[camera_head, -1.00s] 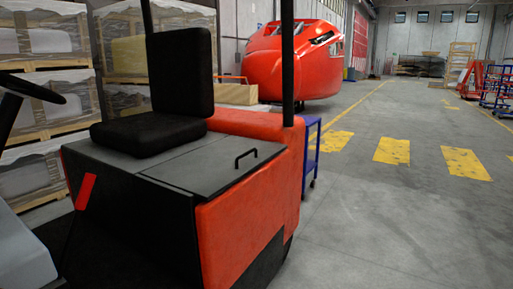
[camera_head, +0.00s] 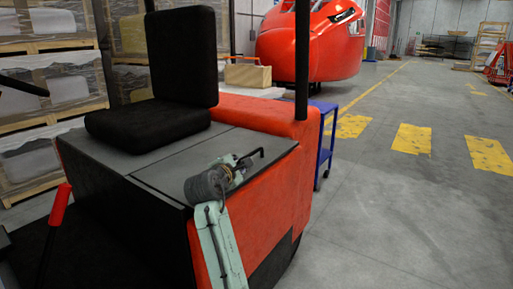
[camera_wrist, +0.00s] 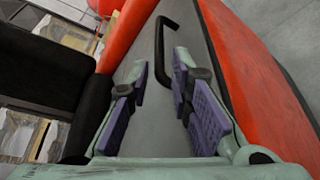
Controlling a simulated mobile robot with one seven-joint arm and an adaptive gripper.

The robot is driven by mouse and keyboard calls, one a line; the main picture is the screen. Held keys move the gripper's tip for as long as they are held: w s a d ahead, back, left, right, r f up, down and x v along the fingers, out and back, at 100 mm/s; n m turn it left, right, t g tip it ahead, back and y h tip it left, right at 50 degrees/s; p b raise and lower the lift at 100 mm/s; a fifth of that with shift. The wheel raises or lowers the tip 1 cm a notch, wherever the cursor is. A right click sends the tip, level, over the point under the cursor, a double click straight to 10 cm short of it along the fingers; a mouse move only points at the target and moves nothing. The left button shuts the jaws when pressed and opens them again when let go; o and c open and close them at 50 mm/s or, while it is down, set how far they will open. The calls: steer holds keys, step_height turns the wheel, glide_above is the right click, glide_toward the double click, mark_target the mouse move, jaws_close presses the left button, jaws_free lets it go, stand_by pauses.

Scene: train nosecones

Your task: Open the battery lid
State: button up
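The battery lid (camera_head: 178,172) is a flat grey panel on top of the red and black vehicle, in front of the seat. It lies flat and closed. A black bar handle (camera_head: 259,153) stands at its right side. My gripper (camera_head: 241,163) is low over the lid, at the handle's near end. In the wrist view, my gripper (camera_wrist: 159,68) is open, with purple pads apart. The handle (camera_wrist: 160,48) shows between and just beyond the fingertips, closer to the right finger. Whether a finger touches it cannot be told. The lid (camera_wrist: 150,125) fills the space behind.
The black seat (camera_head: 150,120) stands behind the lid, and a dark upright post (camera_head: 301,60) rises at the back right. A blue cart (camera_head: 325,140) is beyond the vehicle. Wrapped pallets (camera_head: 60,85) stand at the left. The floor at the right (camera_head: 400,220) is clear.

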mark_target(251, 154)
steer(key=shift+w+d, duration=0.5)
steer(key=shift+w, duration=0.4)
steer(key=p+x, duration=0.3)
steer(key=x, duration=0.6)
steer(key=shift+w+f, duration=0.15)
steer(key=shift+w, duration=0.1)
steer(key=shift+c, duration=0.2)
jaws_close()
